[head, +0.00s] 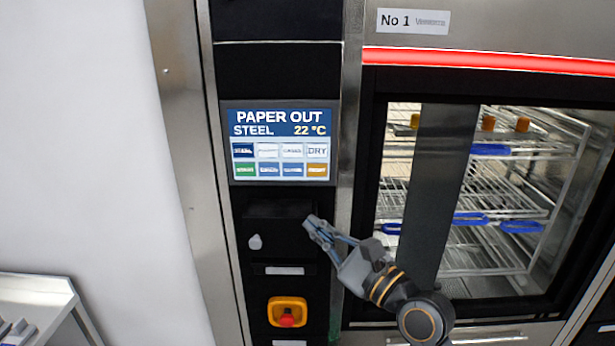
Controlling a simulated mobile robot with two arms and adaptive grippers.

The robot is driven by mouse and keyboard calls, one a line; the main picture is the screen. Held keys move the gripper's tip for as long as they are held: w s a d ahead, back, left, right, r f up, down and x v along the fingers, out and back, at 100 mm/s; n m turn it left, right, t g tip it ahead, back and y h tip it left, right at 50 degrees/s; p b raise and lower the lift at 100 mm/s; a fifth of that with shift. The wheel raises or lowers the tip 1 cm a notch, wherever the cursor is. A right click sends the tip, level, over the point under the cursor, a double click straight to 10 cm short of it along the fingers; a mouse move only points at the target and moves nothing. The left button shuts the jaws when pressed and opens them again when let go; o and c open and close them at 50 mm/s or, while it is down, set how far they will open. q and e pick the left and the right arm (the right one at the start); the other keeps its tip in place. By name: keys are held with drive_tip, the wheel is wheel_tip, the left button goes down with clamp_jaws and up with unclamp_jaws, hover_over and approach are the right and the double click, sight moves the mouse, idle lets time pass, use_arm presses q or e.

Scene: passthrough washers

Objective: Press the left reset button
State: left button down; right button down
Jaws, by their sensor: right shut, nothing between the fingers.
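The washer's dark control column carries a lit screen (281,143) that reads "PAPER OUT", "STEEL" and "22 °C". Below it is a black panel with a small light grey knob or button (254,242). Lower down is a red push button (287,318) on a yellow housing. No label reading "reset" can be made out, so I cannot tell which control is the reset button. My right gripper (312,224) is shut and empty, at the right edge of the black panel, right of the grey knob and above the red button. I cannot tell whether it touches the panel. My left gripper is not in view.
A washer door with a glass window (400,150) stands right of the column, with wire racks (490,185) behind it. A red light bar (490,60) and a "No 1" label (413,21) are above. A light grey ledge (35,295) is at the lower left.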

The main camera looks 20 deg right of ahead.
sight(317, 170)
drive_tip(key=r, duration=0.1)
drive_tip(key=r+m, duration=0.1)
drive_tip(key=r, duration=0.1)
drive_tip(key=r+m+t+y, duration=0.1)
drive_tip(key=r, duration=0.1)
drive_tip(key=shift+s+d+r, duration=0.1)
drive_tip(key=shift+s+d, duration=0.1)
drive_tip(key=shift+s, duration=0.2)
drive_tip(key=shift+w, duration=0.1)
drive_tip(key=shift+w+d+b, duration=0.4)
drive_tip(key=shift+w+b, duration=0.05)
drive_tip(key=shift+w, duration=0.95)
drive_tip(key=shift+w+d+b, duration=0.45)
drive_tip(key=shift+w+b, duration=0.05)
drive_tip(key=shift+w, duration=0.9)
drive_tip(key=shift+w+d+b, duration=0.4)
drive_tip(key=shift+w+b, duration=0.05)
drive_tip(key=shift+w, duration=0.95)
drive_tip(key=shift+w, duration=0.15)
